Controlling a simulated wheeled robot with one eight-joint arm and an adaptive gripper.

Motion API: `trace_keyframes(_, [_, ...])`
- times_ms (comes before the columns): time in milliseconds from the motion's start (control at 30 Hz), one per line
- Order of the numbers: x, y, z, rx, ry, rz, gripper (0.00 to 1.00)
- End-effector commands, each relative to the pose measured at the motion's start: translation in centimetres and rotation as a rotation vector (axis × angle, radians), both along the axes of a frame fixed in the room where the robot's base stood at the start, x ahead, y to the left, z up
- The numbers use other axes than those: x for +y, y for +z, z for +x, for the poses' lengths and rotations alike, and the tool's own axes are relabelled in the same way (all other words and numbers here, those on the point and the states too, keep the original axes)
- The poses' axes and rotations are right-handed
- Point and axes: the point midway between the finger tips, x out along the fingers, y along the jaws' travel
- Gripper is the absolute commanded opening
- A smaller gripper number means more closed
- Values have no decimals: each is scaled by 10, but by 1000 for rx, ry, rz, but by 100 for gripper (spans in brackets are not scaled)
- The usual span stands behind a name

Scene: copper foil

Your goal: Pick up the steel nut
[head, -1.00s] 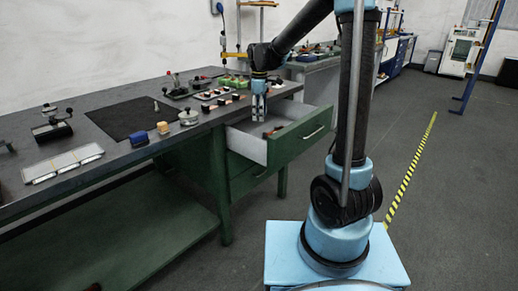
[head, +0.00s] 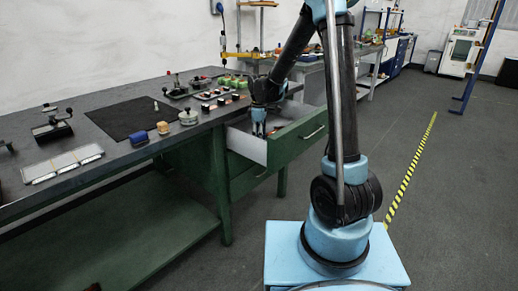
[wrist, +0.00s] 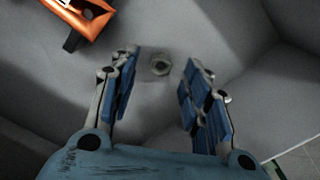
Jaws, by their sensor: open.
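The steel nut (wrist: 159,65) is a small grey ring lying on the pale floor of the open drawer in the wrist view. My gripper (wrist: 158,75) is open, with its blue-padded fingers to the left and right of the nut and nothing between them touching it. In the head view my gripper (head: 258,130) reaches down into the drawer (head: 290,148). The nut is hidden in the head view.
The drawer's walls stand near on the right. The green workbench (head: 100,165) has several small items on top.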

Motion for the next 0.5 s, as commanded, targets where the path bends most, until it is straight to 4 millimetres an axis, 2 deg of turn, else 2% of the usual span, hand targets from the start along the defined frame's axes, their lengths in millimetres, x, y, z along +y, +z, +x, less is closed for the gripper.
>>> trace_keyframes(200, [0, -22, 0, 0, 0, 0, 43])
trace_keyframes(500, [0, -25, 0, 0, 0, 0, 43])
